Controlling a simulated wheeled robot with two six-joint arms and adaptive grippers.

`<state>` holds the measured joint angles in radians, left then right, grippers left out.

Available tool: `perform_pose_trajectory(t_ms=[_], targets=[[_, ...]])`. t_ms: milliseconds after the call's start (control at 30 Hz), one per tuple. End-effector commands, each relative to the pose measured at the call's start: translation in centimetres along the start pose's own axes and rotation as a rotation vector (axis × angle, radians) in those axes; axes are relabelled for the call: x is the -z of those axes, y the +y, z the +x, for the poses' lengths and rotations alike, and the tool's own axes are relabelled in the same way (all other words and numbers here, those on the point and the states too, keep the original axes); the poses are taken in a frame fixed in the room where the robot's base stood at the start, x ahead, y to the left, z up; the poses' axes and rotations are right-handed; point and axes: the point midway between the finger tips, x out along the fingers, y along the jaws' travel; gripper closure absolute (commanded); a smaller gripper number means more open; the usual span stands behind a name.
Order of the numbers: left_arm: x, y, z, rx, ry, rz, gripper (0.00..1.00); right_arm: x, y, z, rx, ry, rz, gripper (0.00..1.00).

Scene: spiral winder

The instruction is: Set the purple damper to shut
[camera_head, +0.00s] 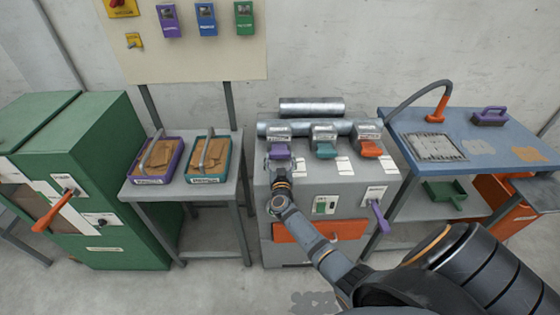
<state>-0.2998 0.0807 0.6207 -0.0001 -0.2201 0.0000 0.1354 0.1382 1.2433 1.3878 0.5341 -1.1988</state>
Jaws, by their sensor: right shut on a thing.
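The purple damper (280,150) is the leftmost of three damper levers on top of the grey machine. Its purple handle sticks out toward me at the front edge. My right gripper (277,162) reaches up to it from below and is shut on the handle; the fingers are small in view and partly hidden. The teal damper (325,151) and the orange damper (371,149) stand to its right, apart from the gripper. My left gripper is not in view.
The machine's front (338,180) carries a switch plate, an orange drawer (335,231) and a purple lever (379,215). A table with two trays (160,162) stands left, beside a green cabinet (65,125). A blue workbench (510,150) stands right.

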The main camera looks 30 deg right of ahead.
Motion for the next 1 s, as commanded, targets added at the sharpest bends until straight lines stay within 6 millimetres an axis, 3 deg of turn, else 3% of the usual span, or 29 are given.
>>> perform_pose_trajectory(t_ms=[67,100,233,667,1000], targets=[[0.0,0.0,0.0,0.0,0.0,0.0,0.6,0.3,0.0,0.1,0.001,0.006,0.0,0.81],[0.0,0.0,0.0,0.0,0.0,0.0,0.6,0.3,0.0,0.1,0.001,0.006,0.0,0.21],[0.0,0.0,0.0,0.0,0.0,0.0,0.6,0.3,0.0,0.1,0.0,0.005,0.0,0.03],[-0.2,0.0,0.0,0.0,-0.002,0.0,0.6,0.1,0.0,-0.5,0.0,0.002,0.0,0.02],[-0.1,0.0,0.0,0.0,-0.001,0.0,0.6,0.0,0.0,-8.1,0.001,0.001,0.002,0.02]])
